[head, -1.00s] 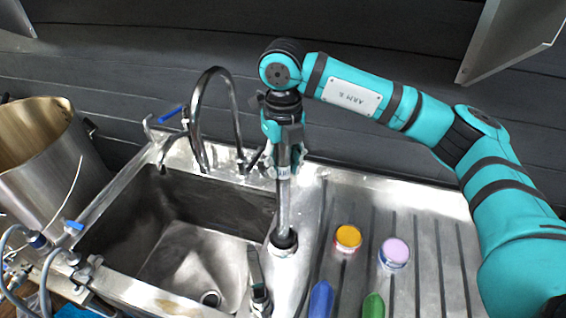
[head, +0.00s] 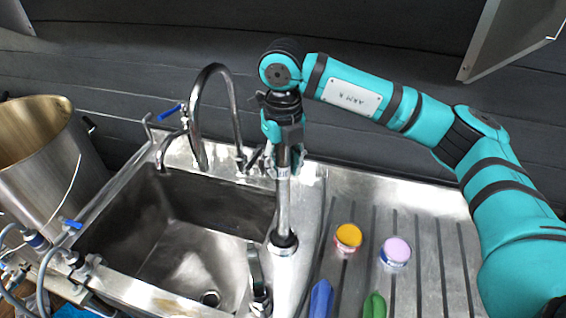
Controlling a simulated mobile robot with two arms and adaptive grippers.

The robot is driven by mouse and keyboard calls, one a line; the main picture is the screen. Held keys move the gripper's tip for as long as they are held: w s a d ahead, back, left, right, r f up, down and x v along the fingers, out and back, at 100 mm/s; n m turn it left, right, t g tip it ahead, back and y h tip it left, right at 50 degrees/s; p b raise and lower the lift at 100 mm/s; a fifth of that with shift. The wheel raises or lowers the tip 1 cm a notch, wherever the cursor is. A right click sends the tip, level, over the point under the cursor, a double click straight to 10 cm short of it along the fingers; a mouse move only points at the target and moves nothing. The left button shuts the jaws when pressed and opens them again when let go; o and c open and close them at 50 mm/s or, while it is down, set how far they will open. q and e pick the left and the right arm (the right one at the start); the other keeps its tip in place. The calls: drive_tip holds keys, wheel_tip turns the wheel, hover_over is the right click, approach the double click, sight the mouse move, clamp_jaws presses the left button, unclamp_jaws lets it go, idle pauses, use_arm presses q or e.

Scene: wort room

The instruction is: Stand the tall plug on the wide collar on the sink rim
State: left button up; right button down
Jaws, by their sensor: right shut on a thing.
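The tall plug (head: 283,207) is a slim silver tube standing upright on the right side of the sink basin. My right gripper (head: 283,165) points down from above and is shut on its upper end. The plug's lower end meets a dark, round collar (head: 284,243) on the metal sink rim (head: 285,272). The lower end looks to be at the collar, but I cannot tell whether it is fully seated. My left gripper is out of view.
A curved tap (head: 233,100) rises behind the sink basin (head: 190,250). Yellow (head: 348,237) and lilac (head: 395,252) lidded pots, plus blue (head: 320,299) and green (head: 374,305) handles, are on the drainer. A steel pot (head: 45,160) stands left.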

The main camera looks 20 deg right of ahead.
drive_tip(key=shift+f+b, duration=1.5)
drive_tip(key=shift+b, duration=0.3)
idle(1.8)
idle(0.3)
drive_tip(key=c, duration=0.9)
unclamp_jaws()
wheel_tip(320, 180, up, 12)
drive_tip(key=shift+f, duration=0.1)
drive_tip(key=shift+s, duration=0.1)
